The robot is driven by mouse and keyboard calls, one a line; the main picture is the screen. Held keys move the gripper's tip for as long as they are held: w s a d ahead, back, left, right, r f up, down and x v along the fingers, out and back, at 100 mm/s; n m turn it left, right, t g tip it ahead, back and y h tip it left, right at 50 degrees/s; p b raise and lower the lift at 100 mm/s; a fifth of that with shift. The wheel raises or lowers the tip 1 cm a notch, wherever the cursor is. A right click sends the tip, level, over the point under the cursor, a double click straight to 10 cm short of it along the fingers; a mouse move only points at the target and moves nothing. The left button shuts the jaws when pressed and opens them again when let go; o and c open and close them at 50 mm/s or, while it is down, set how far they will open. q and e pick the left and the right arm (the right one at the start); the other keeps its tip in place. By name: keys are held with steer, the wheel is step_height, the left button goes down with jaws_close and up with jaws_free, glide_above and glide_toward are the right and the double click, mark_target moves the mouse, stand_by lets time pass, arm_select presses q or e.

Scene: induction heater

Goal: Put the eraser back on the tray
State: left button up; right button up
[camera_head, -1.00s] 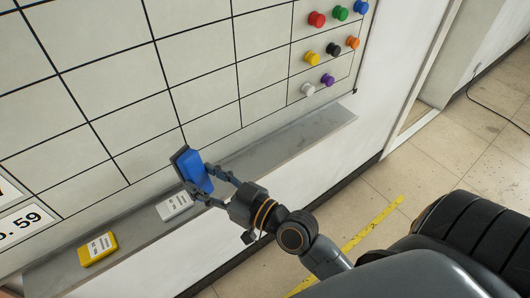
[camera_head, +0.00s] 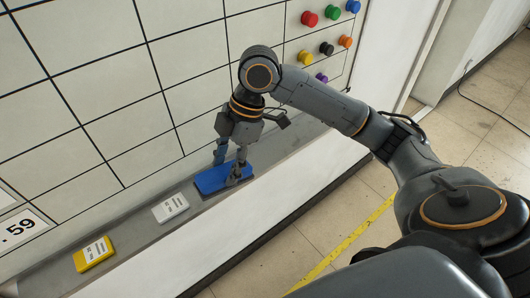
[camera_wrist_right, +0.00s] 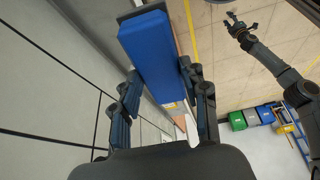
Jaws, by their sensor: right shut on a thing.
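The blue eraser (camera_head: 209,180), with a dark underside, is held roughly flat over the grey tray (camera_head: 282,149) below the whiteboard. I cannot tell whether it touches the tray. My right gripper (camera_head: 229,170) points down and is shut on the eraser near its right end, one finger on the board side and one on the near side. In the right wrist view the eraser (camera_wrist_right: 158,55) sits between the two fingers and extends beyond them. My left gripper (camera_wrist_right: 241,25) is small in the right wrist view, away from the eraser, and its opening is unclear.
A white labelled block (camera_head: 170,208) and a yellow labelled block (camera_head: 94,254) lie on the tray left of the eraser. Several coloured magnets (camera_head: 326,48) sit on the gridded whiteboard (camera_head: 105,60). The tray right of the gripper looks clear.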

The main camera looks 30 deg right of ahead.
steer(key=s+d+r+h, duration=0.1)
steer(key=s+d+r, duration=0.1)
steer(key=d+r, duration=0.35)
steer(key=shift+n+h, duration=0.3)
steer(key=w+d+f+p, duration=0.3)
steer(key=w+d+f, duration=0.6)
steer(key=d+f, duration=0.1)
steer(key=shift+w+f, duration=0.1)
steer(key=shift+w, duration=0.3)
steer(key=shift+w+d+f, duration=0.25)
steer(key=shift+w+f, duration=0.05)
steer(key=shift+f, duration=0.25)
step_height(320, 180, down, 3)
steer(key=shift+d+p, duration=0.1)
steer(key=shift+p, duration=0.9)
steer(key=shift+f, duration=0.2)
steer(key=o, duration=0.8)
steer(key=shift+w, duration=0.1)
steer(key=b+v, duration=0.3)
steer(key=v, duration=0.9)
